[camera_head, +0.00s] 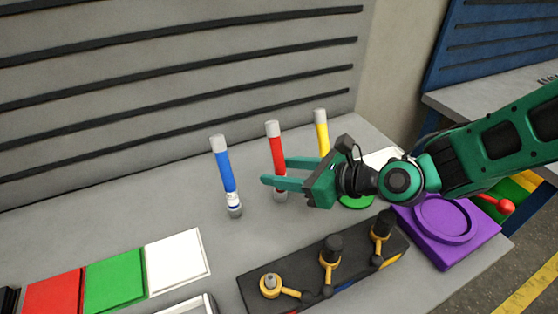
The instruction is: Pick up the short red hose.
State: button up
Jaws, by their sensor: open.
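The short red hose (277,152) stands upright on the grey bench, with a white cap on top and a pale lower end. My gripper (272,173) comes in from the right with its two green fingers pointing left. The fingers are open and overlap the lower half of the red hose in the head view. Part of the hose is hidden behind the near finger. I cannot tell for sure whether the hose is between the fingers or touches them.
A blue hose (226,172) stands to the left and a yellow hose (322,134) to the right. A dark fixture (255,290) with yellow fittings lies in front. A purple block (455,240) is at the right. Red (53,293), green (115,280) and white (178,263) squares lie at the left.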

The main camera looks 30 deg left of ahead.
jog(key=x, duration=0.5)
jog(key=shift+w+d+f, duration=0.2)
jog(key=shift+w, duration=0.15)
grip_shut()
